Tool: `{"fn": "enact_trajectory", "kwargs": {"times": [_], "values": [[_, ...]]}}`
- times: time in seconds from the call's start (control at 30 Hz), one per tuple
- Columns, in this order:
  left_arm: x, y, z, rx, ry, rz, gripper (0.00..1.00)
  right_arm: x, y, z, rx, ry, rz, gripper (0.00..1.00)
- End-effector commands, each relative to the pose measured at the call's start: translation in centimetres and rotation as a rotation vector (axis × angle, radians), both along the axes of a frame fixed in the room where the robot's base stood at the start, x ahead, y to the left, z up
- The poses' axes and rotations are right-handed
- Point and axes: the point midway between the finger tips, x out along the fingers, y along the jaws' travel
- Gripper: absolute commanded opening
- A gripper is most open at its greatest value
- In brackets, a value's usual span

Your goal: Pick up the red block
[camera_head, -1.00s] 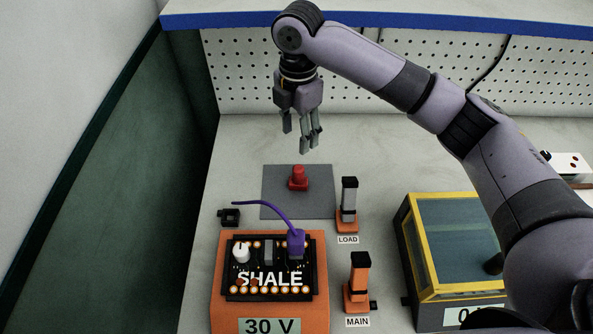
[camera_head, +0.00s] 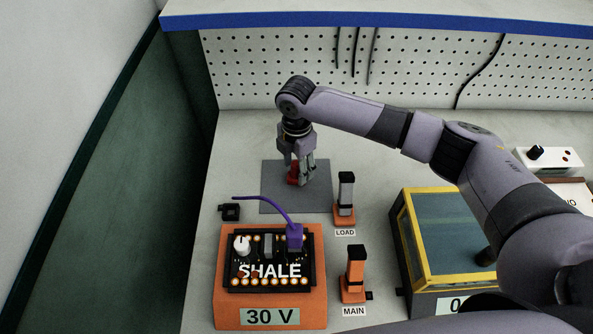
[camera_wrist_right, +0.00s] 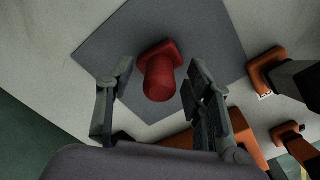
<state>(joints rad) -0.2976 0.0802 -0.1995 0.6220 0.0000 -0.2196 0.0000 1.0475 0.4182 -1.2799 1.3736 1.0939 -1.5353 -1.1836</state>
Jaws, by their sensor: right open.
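The red block (camera_head: 293,173) stands on the grey mat (camera_head: 275,204) and is partly hidden by the fingers in the head view. In the right wrist view the red block (camera_wrist_right: 158,72) shows a wide base and a round upper part. My right gripper (camera_head: 300,176) points down over the mat, with its fingers around the block. In the wrist view my right gripper (camera_wrist_right: 157,90) is open, with one finger on each side of the block and gaps showing between. My left gripper is not in view.
An orange 30 V unit (camera_head: 226,315) with a purple lead (camera_head: 270,203) stands in front of the mat. The LOAD switch (camera_head: 345,197) and MAIN switch (camera_head: 354,273) stand to the right. A yellow-framed box (camera_head: 408,230) is farther right. A pegboard (camera_head: 270,70) closes the back.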

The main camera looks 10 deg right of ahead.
Motion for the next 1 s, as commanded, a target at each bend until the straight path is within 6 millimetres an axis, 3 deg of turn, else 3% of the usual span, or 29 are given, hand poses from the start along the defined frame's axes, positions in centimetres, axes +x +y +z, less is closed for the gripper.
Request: {"fn": "enact_trajectory", "kwargs": {"times": [0.23, 0.9, 1.0], "values": [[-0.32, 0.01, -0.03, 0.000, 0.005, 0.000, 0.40, 0.03, 0.02, -0.13, 0.000, -0.001, 0.000, 0.47], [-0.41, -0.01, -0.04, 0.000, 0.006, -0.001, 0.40, 0.04, 0.00, -0.08, 0.000, -0.001, 0.000, 0.02], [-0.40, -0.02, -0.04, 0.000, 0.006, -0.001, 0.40, 0.04, 0.00, -0.08, 0.000, -0.001, 0.000, 0.00]]}}
